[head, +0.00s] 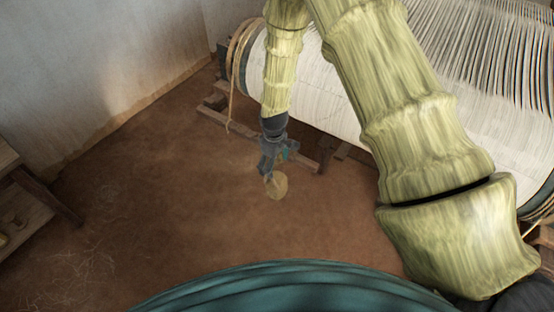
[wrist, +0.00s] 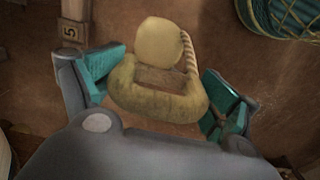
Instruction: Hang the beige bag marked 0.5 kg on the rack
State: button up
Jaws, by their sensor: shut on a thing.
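The beige bag (head: 279,187) hangs at the tip of my gripper (head: 268,172), above the brown floor. In the wrist view the bag (wrist: 158,42) has a round pale body, a thick loop and a twisted cord at its right. The teal fingers of my gripper (wrist: 160,88) stand on either side of the loop and are shut on the bag. The weight mark on the bag cannot be read. I cannot make out the rack for certain in either view.
The loom with white warp threads (head: 330,90) fills the upper right. A wooden bench (head: 25,205) stands at the left by the pale wall (head: 100,60). The floor (head: 170,210) between is clear.

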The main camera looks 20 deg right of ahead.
jog(key=s+a+r+p, duration=0.1)
jog(key=s+a+p, duration=0.1)
jog(key=s+a, duration=0.5)
jog(key=shift+a, duration=0.9)
dwell(0.3)
dwell(0.7)
